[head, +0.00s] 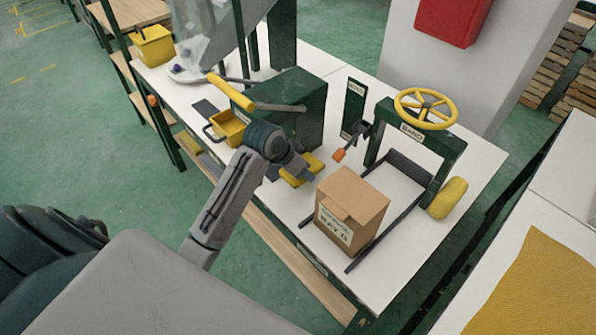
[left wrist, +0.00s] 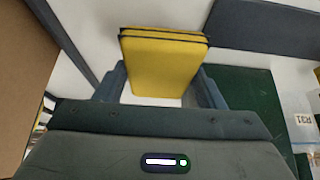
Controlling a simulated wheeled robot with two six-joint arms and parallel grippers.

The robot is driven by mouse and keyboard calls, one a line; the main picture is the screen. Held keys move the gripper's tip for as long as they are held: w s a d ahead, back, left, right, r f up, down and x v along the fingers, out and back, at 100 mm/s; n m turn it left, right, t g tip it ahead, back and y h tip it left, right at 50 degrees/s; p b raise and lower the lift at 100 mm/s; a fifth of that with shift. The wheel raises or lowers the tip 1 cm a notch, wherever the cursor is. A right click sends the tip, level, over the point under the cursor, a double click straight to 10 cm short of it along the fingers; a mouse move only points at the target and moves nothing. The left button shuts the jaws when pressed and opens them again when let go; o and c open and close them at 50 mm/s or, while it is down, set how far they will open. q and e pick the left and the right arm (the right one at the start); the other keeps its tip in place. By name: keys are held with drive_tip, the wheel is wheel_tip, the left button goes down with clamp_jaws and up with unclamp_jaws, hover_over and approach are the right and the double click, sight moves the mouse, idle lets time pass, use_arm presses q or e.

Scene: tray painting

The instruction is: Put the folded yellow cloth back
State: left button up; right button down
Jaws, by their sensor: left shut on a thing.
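The folded yellow cloth (head: 290,181) is over the white bench, between the green machine and the cardboard box. In the left wrist view the cloth (left wrist: 163,65) is a thick yellow pad with dark edge lines, set between my two fingers. My left gripper (head: 304,173) is shut on it, and the gripper also shows in the left wrist view (left wrist: 160,88). In the head view my gripper hides part of the cloth. I cannot tell whether the cloth touches the bench. My right gripper is not in view.
A cardboard box (head: 347,213) stands right of my left gripper, between dark rails. A green machine (head: 300,110) with a yellow-handled lever (head: 230,92) and yellow tray (head: 228,127) stands behind. A green frame with a yellow handwheel (head: 426,108) is at the right. Bare bench (head: 405,255) lies front right.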

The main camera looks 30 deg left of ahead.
use_arm(q)
drive_tip(key=shift+s+f, duration=0.1)
drive_tip(key=shift+f, duration=1.05)
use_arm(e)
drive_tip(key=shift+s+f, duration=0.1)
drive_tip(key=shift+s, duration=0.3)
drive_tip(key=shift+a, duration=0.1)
use_arm(q)
drive_tip(key=o, duration=0.4)
drive_tip(key=shift+f, duration=0.1)
drive_tip(key=o, duration=0.5)
